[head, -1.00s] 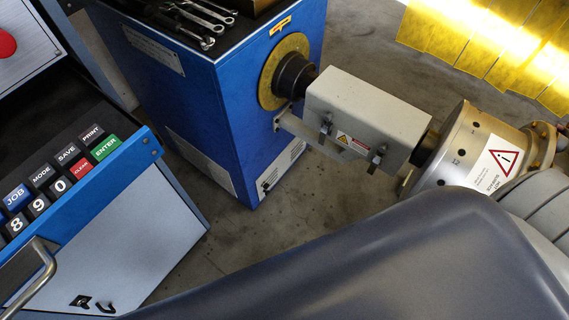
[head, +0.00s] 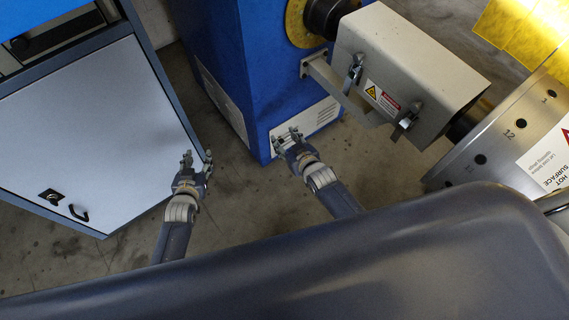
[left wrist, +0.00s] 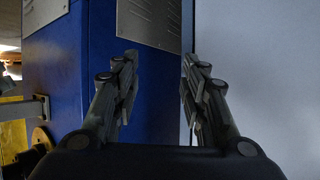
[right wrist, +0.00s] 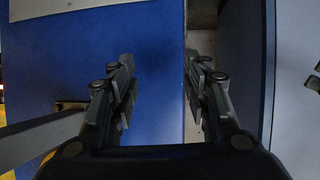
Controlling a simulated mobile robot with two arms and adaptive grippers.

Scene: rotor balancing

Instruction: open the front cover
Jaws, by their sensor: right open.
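A beige box-shaped cover (head: 410,60) encloses the shaft between the blue machine housing and the metal rotor. It is shut, with two metal latches on its near side, one at the left (head: 355,70) and one at the right (head: 407,118). A warning label sits between them. My left gripper (head: 196,158) is open and empty, over the floor beside the grey cabinet. Its spread fingers show in the left wrist view (left wrist: 157,72). My right gripper (head: 287,138) is open and empty, in front of the blue housing's lower part, below and left of the cover. It also shows in the right wrist view (right wrist: 158,75).
The blue housing (head: 215,50) stands behind my grippers. A grey cabinet (head: 90,120) with a handle stands at the left. The metal rotor (head: 500,125) with a hot-surface label is at the right. Yellow strips (head: 520,30) hang at the upper right. Bare floor (head: 235,215) lies between.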

